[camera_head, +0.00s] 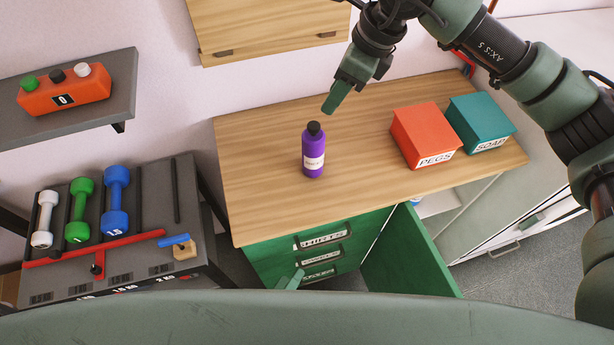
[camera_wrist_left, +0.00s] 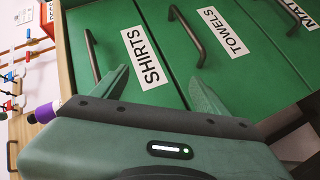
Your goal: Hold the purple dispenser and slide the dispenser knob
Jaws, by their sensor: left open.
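The purple dispenser (camera_head: 313,165) stands upright on the wooden top of the green cabinet, with a white label and a black knob-like top (camera_head: 314,128). Part of the dispenser (camera_wrist_left: 46,112) shows at the left edge of the left wrist view. My right gripper (camera_head: 334,103) hangs above and behind the dispenser, slightly right of it and apart from it; its finger spread is not clear. My left gripper (camera_head: 291,281) is low in front of the green drawers, mostly hidden. In the left wrist view its fingers (camera_wrist_left: 160,85) are apart, with nothing between them, before the SHIRTS drawer.
A red PEGS box (camera_head: 424,135) and a teal SOAP box (camera_head: 481,122) stand right of the dispenser. A green cabinet door (camera_head: 408,258) hangs open. A dumbbell rack (camera_head: 150,205) stands left. The wooden top (camera_head: 262,195) left of the dispenser is clear.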

